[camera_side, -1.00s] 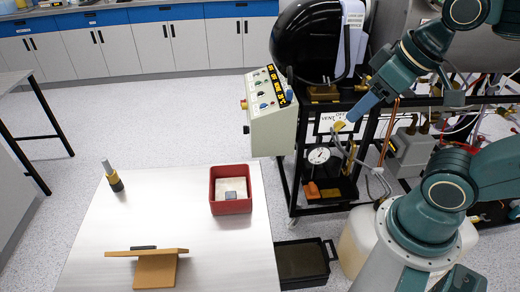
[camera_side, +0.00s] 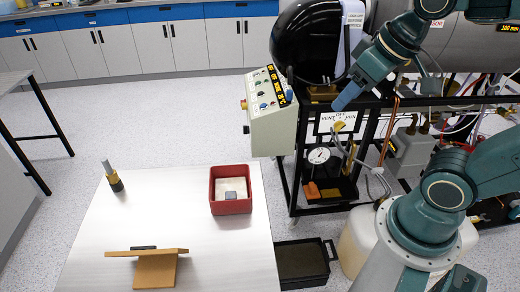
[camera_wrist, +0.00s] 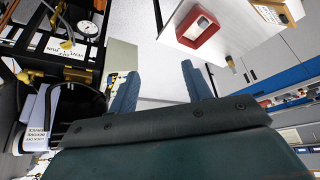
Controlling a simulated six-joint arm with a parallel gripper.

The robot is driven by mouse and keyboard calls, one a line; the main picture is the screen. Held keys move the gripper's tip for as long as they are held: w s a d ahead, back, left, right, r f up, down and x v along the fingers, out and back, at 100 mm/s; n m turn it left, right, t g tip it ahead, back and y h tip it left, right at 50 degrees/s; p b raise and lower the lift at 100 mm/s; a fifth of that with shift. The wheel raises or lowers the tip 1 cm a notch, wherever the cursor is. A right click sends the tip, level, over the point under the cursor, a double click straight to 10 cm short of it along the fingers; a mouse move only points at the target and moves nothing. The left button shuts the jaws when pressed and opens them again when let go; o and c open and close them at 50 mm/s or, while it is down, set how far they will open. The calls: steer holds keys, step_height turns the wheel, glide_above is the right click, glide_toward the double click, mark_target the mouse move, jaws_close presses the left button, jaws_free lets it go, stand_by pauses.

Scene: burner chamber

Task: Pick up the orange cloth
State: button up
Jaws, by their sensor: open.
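My gripper (camera_side: 346,97) is at the front of the black cart, below the black dome and above the gauge. In the wrist view its two blue fingers (camera_wrist: 158,78) are apart with nothing between them. A small orange item (camera_side: 312,190), which may be the orange cloth, lies on the cart's lower shelf, left of and below the round gauge (camera_side: 318,156). It sits well below my gripper. An orange patch (camera_wrist: 98,5) shows at the top left of the wrist view. I cannot tell its shape or folds.
The cart frame (camera_side: 295,170), a yellow valve handle (camera_side: 338,126) and a control box (camera_side: 268,112) are near. A red tray (camera_side: 215,207), a wooden piece (camera_side: 155,272) and a grey-tipped cylinder (camera_side: 113,177) are on the white table. A black bin (camera_side: 300,262) stands on the floor.

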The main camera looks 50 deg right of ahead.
steer(key=w+d+f+m+g+h, duration=0.1)
steer(key=w+d+f+m, duration=0.1)
steer(key=w+d+f, duration=0.8)
steer(key=w+d+f+m+g, duration=0.1)
steer(key=w+d+f+m, duration=0.2)
steer(key=w+d+f, duration=0.7)
steer(key=s+d+f+m, duration=0.1)
steer(key=d+f, duration=0.2)
steer(key=f, duration=0.7)
steer(key=s+d+f+m+g, duration=0.1)
steer(key=d+f, duration=0.3)
steer(key=f, duration=0.7)
steer(key=s+d+f+m+g, duration=0.1)
steer(key=d+f, duration=0.2)
steer(key=f, duration=0.8)
steer(key=shift+s+d, duration=0.4)
steer(key=shift+f, duration=0.2)
glide_above(313, 186)
steer(key=shift+s+a+f, duration=0.1)
steer(key=shift+a+f, duration=0.05)
steer(key=shift+f, duration=1.2)
steer(key=shift+s+a+f, duration=0.1)
steer(key=shift+a+f, duration=0.05)
steer(key=shift+f, duration=1.2)
steer(key=shift+a+f, duration=0.15)
steer(key=shift+f, duration=1.2)
steer(key=shift+f, duration=0.15)
